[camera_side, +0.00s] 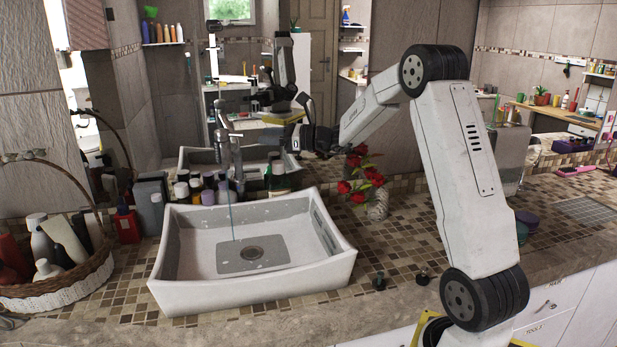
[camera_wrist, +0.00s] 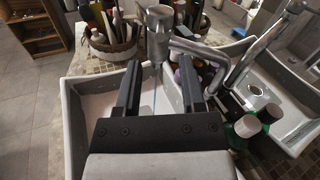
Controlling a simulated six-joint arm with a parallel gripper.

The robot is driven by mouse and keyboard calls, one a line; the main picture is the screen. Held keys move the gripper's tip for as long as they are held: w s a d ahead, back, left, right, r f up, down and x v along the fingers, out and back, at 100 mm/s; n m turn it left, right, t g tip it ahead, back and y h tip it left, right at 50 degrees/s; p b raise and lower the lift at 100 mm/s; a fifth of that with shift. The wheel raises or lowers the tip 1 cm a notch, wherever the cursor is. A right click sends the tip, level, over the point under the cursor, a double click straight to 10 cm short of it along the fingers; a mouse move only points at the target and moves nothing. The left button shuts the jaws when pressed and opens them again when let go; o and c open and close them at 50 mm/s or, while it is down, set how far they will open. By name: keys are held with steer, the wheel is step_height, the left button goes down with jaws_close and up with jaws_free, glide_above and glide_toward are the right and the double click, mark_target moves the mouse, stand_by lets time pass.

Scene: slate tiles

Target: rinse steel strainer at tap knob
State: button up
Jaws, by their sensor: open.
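The grey metal tap (camera_side: 226,150) stands at the back of the white basin (camera_side: 180,290), and a thin stream of water runs down from it. In the wrist view the tap's rounded metal top (camera_wrist: 158,20) is just beyond my fingertips, with its spout reaching right. My gripper (camera_wrist: 160,65) is open, with the water stream showing between its two dark fingers and nothing held. In the side view my gripper (camera_side: 309,123) is above the basin's back right, to the right of the tap. I cannot make out a separate steel strainer; a round drain (camera_side: 252,253) lies in the basin floor.
A wicker basket (camera_side: 70,285) of bottles stands left of the basin. Several bottles (camera_side: 208,190) crowd behind it by the tap. Red flowers in a vase (camera_side: 377,205) stand to its right. A mirror behind reflects the basin and my arm.

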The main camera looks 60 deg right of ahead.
mark_target(240, 135)
steer(key=shift+w, duration=0.1)
steer(key=shift+x, duration=3.85)
jaws_close()
